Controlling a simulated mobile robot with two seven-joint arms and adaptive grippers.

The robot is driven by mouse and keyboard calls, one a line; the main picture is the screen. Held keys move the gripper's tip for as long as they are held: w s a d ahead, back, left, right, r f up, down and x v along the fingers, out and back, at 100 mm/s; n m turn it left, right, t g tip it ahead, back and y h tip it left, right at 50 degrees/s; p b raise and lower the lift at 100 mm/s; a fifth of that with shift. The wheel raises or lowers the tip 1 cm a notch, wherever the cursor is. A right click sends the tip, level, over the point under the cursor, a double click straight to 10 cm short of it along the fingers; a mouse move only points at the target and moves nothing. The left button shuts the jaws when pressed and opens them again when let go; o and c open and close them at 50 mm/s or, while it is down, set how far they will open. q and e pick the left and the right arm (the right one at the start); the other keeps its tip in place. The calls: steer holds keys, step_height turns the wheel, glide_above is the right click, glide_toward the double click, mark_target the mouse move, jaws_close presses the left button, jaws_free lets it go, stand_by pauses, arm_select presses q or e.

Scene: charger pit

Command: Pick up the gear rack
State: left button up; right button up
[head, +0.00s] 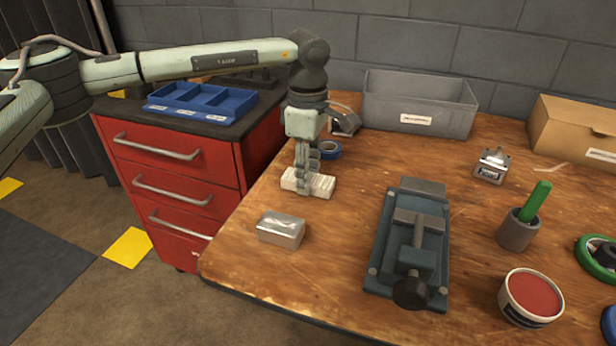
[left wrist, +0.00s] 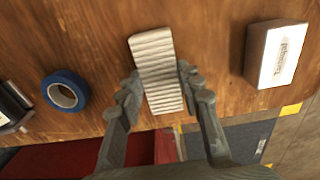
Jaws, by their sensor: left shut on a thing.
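The gear rack is a pale, ridged block (head: 320,186) near the left edge of the wooden table in the head view. In the left wrist view the gear rack (left wrist: 153,55) lies between the fingers, its ridges showing. My left gripper (head: 303,178) points down over it and is shut on it, one finger on each side. The fingers (left wrist: 161,78) show on both sides of it in the left wrist view. I cannot tell whether the rack touches the table. My right gripper is not in view.
A blue tape roll (head: 330,150) lies just behind the rack, and a silver block (head: 281,229) in front. A blue-grey vise (head: 381,240) stands to the right. A grey bin (head: 440,106) is at the back. A red drawer cabinet (head: 170,160) stands left of the table.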

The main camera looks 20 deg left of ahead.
arm_select(q)
steer(key=shift+r, duration=0.35)
steer(key=r, duration=0.1)
steer(key=s+r, duration=0.1)
steer(key=r, duration=0.1)
steer(key=shift+r+b, duration=0.25)
steer(key=shift+b, duration=0.15)
steer(key=s+r+b, duration=0.1)
steer(key=s+r, duration=0.5)
steer(key=s, duration=0.4)
steer(key=shift+s+r, duration=0.25)
steer(key=shift+s, duration=0.1)
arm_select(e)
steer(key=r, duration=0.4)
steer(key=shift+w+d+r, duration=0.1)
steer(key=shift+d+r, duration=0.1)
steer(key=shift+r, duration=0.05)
